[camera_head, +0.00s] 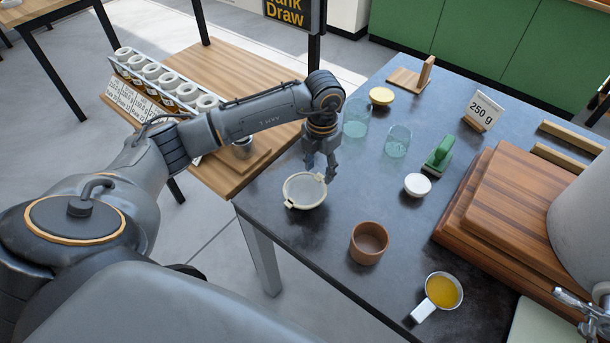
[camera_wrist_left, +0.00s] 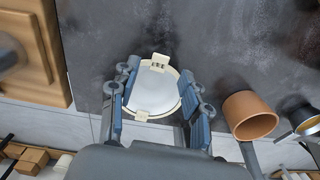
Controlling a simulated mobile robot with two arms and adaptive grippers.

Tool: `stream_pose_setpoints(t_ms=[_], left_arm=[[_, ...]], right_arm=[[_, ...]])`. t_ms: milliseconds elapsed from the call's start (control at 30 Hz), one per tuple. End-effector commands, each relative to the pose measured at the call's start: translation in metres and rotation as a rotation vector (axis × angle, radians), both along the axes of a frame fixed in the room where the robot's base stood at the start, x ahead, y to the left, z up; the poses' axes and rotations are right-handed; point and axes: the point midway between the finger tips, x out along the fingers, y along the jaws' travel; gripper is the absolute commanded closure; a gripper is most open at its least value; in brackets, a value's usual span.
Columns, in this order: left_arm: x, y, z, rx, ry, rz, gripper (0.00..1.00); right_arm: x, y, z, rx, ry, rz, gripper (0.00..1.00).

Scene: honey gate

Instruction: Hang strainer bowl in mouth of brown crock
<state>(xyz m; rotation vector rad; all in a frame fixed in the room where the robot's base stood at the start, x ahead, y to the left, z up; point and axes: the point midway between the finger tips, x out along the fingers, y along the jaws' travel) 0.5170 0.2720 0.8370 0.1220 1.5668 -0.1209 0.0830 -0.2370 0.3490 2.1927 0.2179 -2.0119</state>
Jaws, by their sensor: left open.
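The strainer bowl (camera_head: 304,190) is a pale, shallow round bowl with cream tabs on opposite sides of its rim. It sits on the dark table near the left edge. The brown crock (camera_head: 369,243) stands upright to its lower right, and its mouth looks empty. My left gripper (camera_head: 322,172) is open and points down at the bowl's far right side. In the left wrist view the bowl (camera_wrist_left: 155,92) shows between the open fingers (camera_wrist_left: 160,76). I cannot tell whether they touch it. The crock (camera_wrist_left: 248,115) is right of the fingers there.
A white-handled cup of yellow liquid (camera_head: 442,291) stands near the crock. Glass jars (camera_head: 397,143), a white lid (camera_head: 417,185), a green-handled tool (camera_head: 439,155) and a "250 g" sign (camera_head: 482,111) stand farther back. Wooden boards (camera_head: 480,230) and a metal tank (camera_head: 582,225) occupy the right.

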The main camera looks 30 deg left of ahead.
Motion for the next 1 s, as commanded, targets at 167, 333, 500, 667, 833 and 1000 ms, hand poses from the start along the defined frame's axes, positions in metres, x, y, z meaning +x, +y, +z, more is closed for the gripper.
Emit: stream_pose_setpoints(t_ms=[167,333,500,667,833,1000], left_arm=[[0.001,0.001,-0.026,0.0,0.005,0.001,0.53],[0.002,0.001,-0.044,0.0,0.001,-0.001,0.53],[0.002,0.001,-0.046,0.0,0.0,-0.001,0.53],[0.002,0.001,-0.046,0.0,0.0,-0.001,0.69],[0.002,0.002,-0.045,0.0,0.0,-0.001,1.0],[0.002,0.002,-0.045,0.0,0.0,-0.001,1.0]], right_arm=[[0.002,0.001,0.01,0.001,-0.003,0.0,0.6],[0.003,0.002,0.011,0.003,-0.005,0.0,0.6],[0.004,0.004,0.01,0.005,-0.006,-0.001,0.6],[0.004,0.004,0.01,0.006,-0.007,-0.001,0.6],[0.004,0.004,0.01,0.006,-0.007,0.0,0.6],[0.004,0.004,0.01,0.006,-0.007,0.0,0.6]])
